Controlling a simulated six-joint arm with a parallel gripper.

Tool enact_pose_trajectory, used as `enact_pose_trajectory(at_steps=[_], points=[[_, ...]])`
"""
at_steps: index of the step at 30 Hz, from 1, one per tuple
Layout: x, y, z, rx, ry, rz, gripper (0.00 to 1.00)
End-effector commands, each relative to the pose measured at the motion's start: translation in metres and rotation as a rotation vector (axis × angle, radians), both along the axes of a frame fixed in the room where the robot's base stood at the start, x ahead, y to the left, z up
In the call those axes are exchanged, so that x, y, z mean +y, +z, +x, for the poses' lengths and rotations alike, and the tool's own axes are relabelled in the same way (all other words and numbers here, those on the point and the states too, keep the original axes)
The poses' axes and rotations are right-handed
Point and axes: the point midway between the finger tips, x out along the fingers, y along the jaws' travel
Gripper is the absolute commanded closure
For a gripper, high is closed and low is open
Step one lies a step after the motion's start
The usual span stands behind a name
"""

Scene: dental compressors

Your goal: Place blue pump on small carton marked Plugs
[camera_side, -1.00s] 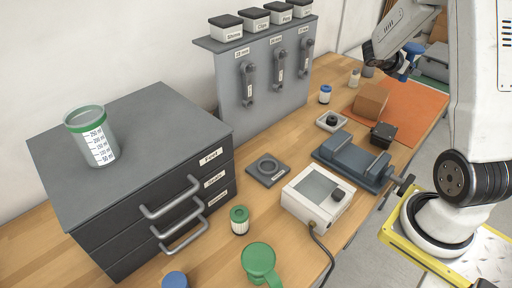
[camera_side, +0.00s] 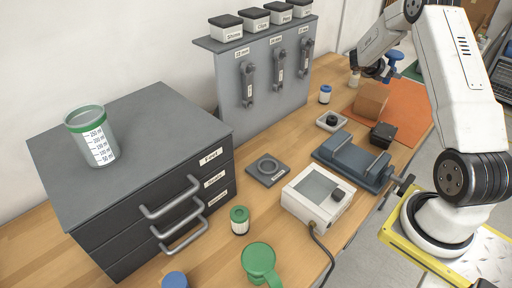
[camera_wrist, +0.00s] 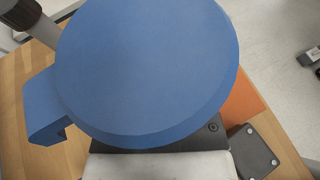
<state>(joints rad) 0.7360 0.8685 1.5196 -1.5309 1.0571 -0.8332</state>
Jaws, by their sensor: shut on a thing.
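The blue pump (camera_side: 394,58) is held in my gripper (camera_side: 384,71) over the far right part of the bench, above the area of the orange mat. In the wrist view the blue pump (camera_wrist: 145,65) fills the middle as a large round disc with a side lug, and hides the fingertips. Several small dark-lidded cartons stand on top of the grey panel, left of my gripper. One reads Shims (camera_side: 226,29) and another Clips (camera_side: 255,21). The labels of the third carton (camera_side: 279,12) and the rightmost carton (camera_side: 300,8) are too small to read surely, so I cannot tell which is Plugs.
The grey panel (camera_side: 232,98) with hanging tools stands against the wall. A brown box (camera_side: 370,101), orange mat (camera_side: 405,105), blue-grey vise (camera_side: 350,158) and white device (camera_side: 317,196) occupy the bench. A drawer cabinet (camera_side: 150,120) with a beaker (camera_side: 92,135) stands left.

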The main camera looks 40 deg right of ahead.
Motion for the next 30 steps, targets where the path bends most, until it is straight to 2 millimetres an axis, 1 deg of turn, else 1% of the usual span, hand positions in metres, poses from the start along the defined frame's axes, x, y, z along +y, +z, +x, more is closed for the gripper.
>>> enact_pose_trajectory(at_steps=[1,3,7,17,22,27,30], points=[[-0.003,-0.006,0.003,0.001,-0.001,0.0,0.94],[-0.007,-0.012,0.006,0.0,-0.001,0.0,0.94],[-0.012,-0.019,0.01,0.0,-0.001,0.0,0.94],[-0.015,-0.023,0.012,0.0,0.0,0.0,0.94],[-0.019,-0.03,0.016,0.0,0.0,0.0,0.94],[-0.018,-0.051,0.015,0.003,0.001,0.001,0.94],[-0.018,-0.057,0.015,0.0,0.001,0.0,0.94]])
